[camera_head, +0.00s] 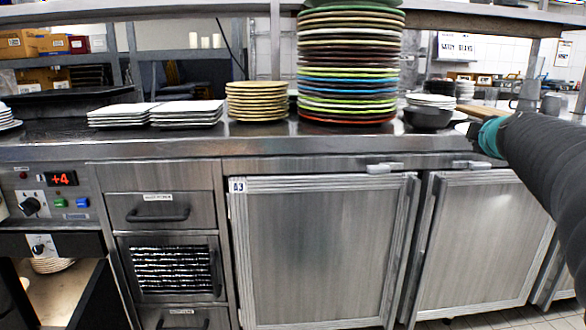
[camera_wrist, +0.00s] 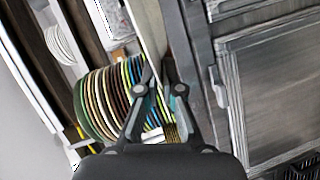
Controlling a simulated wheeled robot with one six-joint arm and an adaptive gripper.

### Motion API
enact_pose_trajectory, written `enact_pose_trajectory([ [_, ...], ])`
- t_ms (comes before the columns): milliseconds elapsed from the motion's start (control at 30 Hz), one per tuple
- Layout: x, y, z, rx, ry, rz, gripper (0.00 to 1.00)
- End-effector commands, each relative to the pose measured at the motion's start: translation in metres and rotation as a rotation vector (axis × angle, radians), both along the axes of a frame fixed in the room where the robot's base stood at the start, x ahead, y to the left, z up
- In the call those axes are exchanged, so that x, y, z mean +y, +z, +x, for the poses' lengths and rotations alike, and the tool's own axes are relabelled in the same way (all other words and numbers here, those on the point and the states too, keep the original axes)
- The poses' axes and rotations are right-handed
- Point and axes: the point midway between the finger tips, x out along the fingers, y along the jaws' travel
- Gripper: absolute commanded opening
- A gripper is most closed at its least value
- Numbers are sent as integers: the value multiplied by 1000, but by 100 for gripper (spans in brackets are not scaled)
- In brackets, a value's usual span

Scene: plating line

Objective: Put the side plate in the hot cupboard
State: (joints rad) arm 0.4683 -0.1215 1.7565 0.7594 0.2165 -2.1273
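No single side plate stands out, and I cannot tell which plate is meant. Small round cream-yellow plates (camera_head: 258,101) stand stacked on the steel counter, and small white plates (camera_head: 430,101) are stacked farther right. A closed steel cupboard door (camera_head: 320,250) marked A3 is below the counter. An open dark bay (camera_head: 70,295) at lower left holds a few plates (camera_head: 52,264); I cannot tell which is the hot cupboard.
A tall stack of coloured plates (camera_head: 348,65) stands mid-counter; it also shows in the wrist view (camera_wrist: 103,103). White square plates (camera_head: 187,113) are left of it, and a dark bowl (camera_head: 428,118) is right. A second closed door (camera_head: 483,250) and drawers (camera_head: 160,212) line the front.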

Motion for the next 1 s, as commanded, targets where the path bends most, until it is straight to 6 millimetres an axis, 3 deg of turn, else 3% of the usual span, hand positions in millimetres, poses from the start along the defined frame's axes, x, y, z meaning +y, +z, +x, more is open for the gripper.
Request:
enact_pose_trajectory([
  [367, 22, -50, -1, 0, -49, -1, 0],
  [867, 33, -77, -2, -2, -80, 0, 0],
  [1000, 45, -103, -2, 4, -102, 0, 0],
])
